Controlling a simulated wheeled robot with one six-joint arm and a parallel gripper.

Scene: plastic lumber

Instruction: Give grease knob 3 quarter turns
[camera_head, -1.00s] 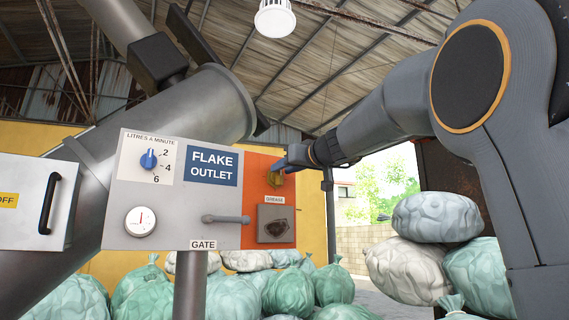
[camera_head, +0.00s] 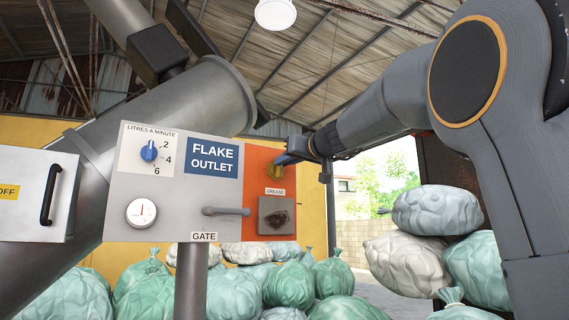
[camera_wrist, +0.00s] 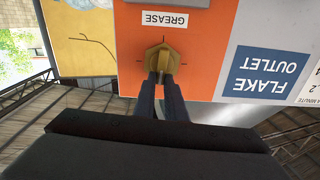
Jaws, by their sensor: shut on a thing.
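The grease knob (camera_wrist: 162,59) is a yellow-brass knob on the orange section of the panel, with tick marks around it and a "GREASE" label beside it. In the wrist view the picture is upside down, and the knob's pointed end faces the GREASE label. In the head view the knob (camera_head: 275,172) shows above that label, partly covered by my fingers. My gripper (camera_wrist: 162,79) is shut on the knob, with its two blue-grey fingers close together on it. My gripper also shows in the head view (camera_head: 283,161), coming in from the right.
The grey panel (camera_head: 175,215) carries a blue litres-a-minute dial (camera_head: 149,151), a gauge (camera_head: 141,212), a gate lever (camera_head: 226,211) and a FLAKE OUTLET sign (camera_head: 213,159). Bags (camera_head: 400,258) lie below and right.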

